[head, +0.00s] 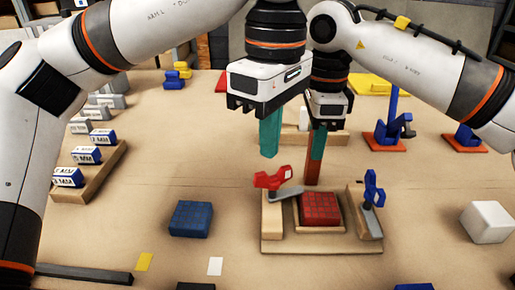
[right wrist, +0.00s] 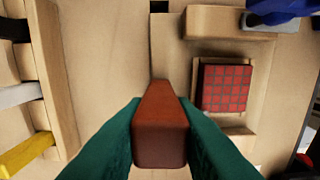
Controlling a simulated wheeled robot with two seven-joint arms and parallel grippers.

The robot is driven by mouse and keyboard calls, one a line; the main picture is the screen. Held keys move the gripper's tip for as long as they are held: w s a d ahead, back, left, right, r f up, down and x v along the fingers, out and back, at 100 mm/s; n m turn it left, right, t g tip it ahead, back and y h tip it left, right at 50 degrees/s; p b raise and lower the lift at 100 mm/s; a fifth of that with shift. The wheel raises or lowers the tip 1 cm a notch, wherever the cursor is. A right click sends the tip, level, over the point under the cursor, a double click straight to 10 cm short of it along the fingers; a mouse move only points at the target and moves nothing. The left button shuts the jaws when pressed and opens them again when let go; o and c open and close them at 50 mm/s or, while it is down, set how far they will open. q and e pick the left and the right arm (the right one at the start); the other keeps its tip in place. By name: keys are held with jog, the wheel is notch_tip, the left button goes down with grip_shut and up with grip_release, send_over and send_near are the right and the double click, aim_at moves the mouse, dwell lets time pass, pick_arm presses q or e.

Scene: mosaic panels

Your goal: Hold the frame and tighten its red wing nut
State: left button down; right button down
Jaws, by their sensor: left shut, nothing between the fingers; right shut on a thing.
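The wooden frame (head: 272,246) lies on the table, with a red gridded tile (head: 320,208) in its middle; the tile also shows in the right wrist view (right wrist: 222,88). The red wing nut (head: 272,178) sits on its left post, above a grey clamp bar (head: 287,192). A blue wing nut (head: 373,188) stands on the right side. My left gripper (head: 269,154) is shut and empty, above and behind the red wing nut, apart from it. My right gripper (head: 318,154) is shut on a red-brown bar (head: 312,173) at the frame's back; I cannot tell whether the bar joins the frame.
A blue gridded tile (head: 191,218) lies left of the frame. A white cube (head: 487,222) is at the right. A wooden rack (head: 98,178) with labelled blocks stands at the left. Blue stands on orange bases (head: 385,142) are at the back right. The table just right of the frame is clear.

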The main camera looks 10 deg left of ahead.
aim_at(280, 183)
jog(key=shift+f, duration=0.1)
pick_arm(q)
jog(key=n, duration=0.4)
jog(key=w+n, duration=0.1)
jog(key=n, duration=0.4)
jog(key=w+a+n, duration=0.1)
jog(key=n, duration=0.3)
jog(key=shift+w+a+r+n, duration=0.1)
jog(key=shift+w+r+n, duration=0.1)
jog(key=shift+n, duration=0.2)
jog(key=w+a+f+n, duration=0.2)
jog(key=f+n, duration=0.4)
jog(key=n, duration=1)
jog(key=shift+w+a+f+n, duration=0.15)
jog(key=shift+w+n, duration=0.15)
jog(key=shift+w, duration=0.3)
